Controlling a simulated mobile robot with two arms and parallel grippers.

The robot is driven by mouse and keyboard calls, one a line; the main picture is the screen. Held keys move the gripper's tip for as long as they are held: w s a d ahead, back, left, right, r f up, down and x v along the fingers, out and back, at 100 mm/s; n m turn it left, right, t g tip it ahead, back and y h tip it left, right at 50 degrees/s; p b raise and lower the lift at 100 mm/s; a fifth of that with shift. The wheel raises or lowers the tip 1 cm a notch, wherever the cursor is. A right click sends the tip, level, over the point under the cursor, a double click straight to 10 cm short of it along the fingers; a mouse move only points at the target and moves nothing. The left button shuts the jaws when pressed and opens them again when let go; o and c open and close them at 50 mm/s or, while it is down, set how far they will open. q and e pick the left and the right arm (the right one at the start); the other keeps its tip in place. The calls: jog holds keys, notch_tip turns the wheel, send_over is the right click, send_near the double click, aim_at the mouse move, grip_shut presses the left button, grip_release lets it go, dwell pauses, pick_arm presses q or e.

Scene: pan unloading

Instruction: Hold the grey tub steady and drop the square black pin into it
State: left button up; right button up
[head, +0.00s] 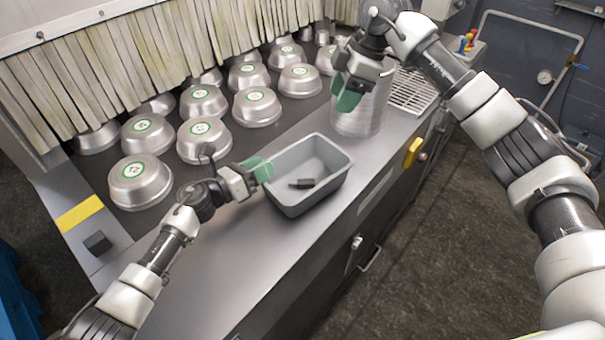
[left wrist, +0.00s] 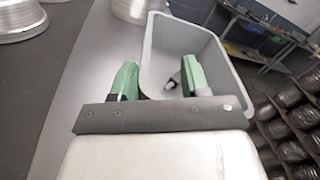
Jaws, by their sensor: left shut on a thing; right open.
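The grey tub (head: 312,197) stands upright on the steel counter; its open inside also shows in the left wrist view (left wrist: 185,38). My left gripper (head: 260,168) is shut on the tub's left rim; in the left wrist view one green finger is outside the wall and the other inside (left wrist: 158,78). A small dark piece, which looks like the square black pin (head: 302,184), lies on the tub's floor; it is partly hidden behind the finger in the left wrist view. My right gripper (head: 343,92) is open, up and to the right of the tub, in front of a metal canister.
Several round metal pans (head: 140,184) with green-ringed labels stand on the dark belt behind the tub. The metal canister (head: 365,115) and a wire rack (head: 410,92) are to the right. A black block (head: 97,242) sits at the left. The counter before the tub is clear.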

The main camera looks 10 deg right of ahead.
pick_arm(q)
jog(key=shift+s+f, duration=0.25)
jog(key=shift+f, duration=0.5)
jog(key=o, duration=1.1)
jog(key=shift+w, duration=0.1)
jog(key=v, duration=0.8)
jog(key=r+v, duration=0.1)
jog(key=v, duration=0.2)
jog(key=shift+a, duration=0.4)
jog(key=shift+s, duration=0.25)
